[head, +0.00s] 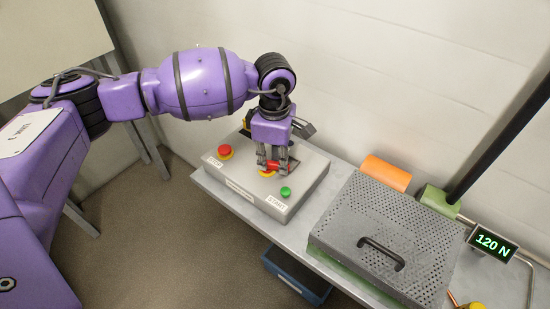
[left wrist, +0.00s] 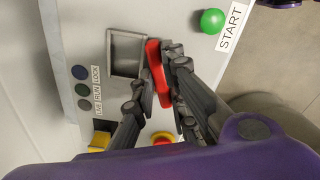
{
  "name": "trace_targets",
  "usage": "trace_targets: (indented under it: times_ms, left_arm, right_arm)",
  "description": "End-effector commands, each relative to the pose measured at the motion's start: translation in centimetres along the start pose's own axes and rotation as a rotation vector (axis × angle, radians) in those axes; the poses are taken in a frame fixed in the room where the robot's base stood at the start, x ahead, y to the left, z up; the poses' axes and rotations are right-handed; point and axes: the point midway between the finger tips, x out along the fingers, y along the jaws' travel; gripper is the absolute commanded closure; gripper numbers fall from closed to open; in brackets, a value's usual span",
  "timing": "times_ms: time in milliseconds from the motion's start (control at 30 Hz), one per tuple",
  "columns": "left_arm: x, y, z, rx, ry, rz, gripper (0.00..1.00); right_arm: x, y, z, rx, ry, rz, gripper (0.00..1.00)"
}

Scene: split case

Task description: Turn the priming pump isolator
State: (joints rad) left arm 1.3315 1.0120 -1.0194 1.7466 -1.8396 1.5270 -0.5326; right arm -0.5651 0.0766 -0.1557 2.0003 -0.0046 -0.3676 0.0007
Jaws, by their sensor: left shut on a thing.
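The isolator's red handle (head: 283,166) is on top of a grey control box (head: 312,172) on the bench. My left gripper (head: 273,165) points down at the box and is shut on the red handle. In the left wrist view the red handle (left wrist: 154,62) shows as a long bar between the fingers of my left gripper (left wrist: 162,84). The fingers hide part of the handle and its mount. A yellow part (head: 266,174) shows just below the fingers in the head view. My right gripper is not in view.
A red stop button (head: 225,151) and a green START button (head: 285,191) flank the gripper. A perforated cover (head: 395,225) with a black handle is to the right, near an orange roll (head: 386,173) and a display (head: 491,242) reading 120 N. A blue bin (head: 295,278) is below the bench.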

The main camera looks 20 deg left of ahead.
Motion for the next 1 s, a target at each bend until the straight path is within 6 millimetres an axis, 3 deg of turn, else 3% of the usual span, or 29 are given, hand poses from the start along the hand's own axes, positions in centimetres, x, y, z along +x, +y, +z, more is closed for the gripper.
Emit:
trace_targets:
  times_ms: [500, 1000]
  left_arm:
    - [0.1, -0.7, -0.1, 0.346, -0.001, 0.001, 1.00]
    - [0.0, -0.8, -0.1, 0.416, -0.001, 0.001, 1.00]
  right_arm:
    - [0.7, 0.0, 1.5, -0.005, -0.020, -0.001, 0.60]
    - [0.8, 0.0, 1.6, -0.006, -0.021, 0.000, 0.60]
